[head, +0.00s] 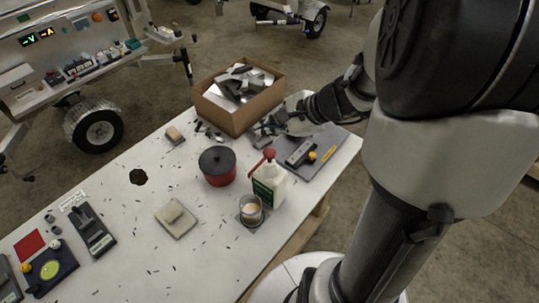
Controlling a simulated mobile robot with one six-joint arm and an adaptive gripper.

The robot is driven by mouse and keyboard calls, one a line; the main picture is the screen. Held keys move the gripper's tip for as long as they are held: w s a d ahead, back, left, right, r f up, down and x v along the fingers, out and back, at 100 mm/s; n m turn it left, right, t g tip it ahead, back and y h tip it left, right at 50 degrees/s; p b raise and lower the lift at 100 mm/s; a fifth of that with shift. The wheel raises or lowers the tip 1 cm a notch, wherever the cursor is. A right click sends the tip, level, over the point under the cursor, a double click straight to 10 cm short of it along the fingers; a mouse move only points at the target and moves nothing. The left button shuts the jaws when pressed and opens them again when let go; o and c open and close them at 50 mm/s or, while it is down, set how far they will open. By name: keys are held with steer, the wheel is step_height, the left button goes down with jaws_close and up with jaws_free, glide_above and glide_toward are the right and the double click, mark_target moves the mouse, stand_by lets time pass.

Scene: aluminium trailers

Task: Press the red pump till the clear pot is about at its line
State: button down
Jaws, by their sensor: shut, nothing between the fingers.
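A white bottle (268,186) with a green label and a red pump (269,154) on top stands upright near the table's front edge. The clear pot (251,211) stands just left of and in front of it on a dark pad, with pale tan content inside; its line and exact level are too small to tell. My gripper (262,138) is shut and empty, just behind and above the red pump in the picture. Whether it touches the pump I cannot tell.
A cardboard box (239,110) with metal scraps stands behind my gripper. A grey board (311,155) with tools lies to the right. Small scraps dot the white table (130,230).

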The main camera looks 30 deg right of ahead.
mark_target(269, 155)
steer(key=shift+f+b, duration=1.95)
steer(key=shift+f, duration=0.7)
steer(key=shift+f, duration=0.15)
steer(key=shift+f+b, duration=0.3)
steer(key=shift+b, duration=0.25)
steer(key=shift+s+f+b, duration=0.1)
steer(key=shift+f+b, duration=0.9)
steer(key=shift+f, duration=0.05)
steer(key=shift+r+p, duration=1.25)
steer(key=shift+r, duration=0.25)
step_height(269, 155, up, 5)
steer(key=p, duration=0.4)
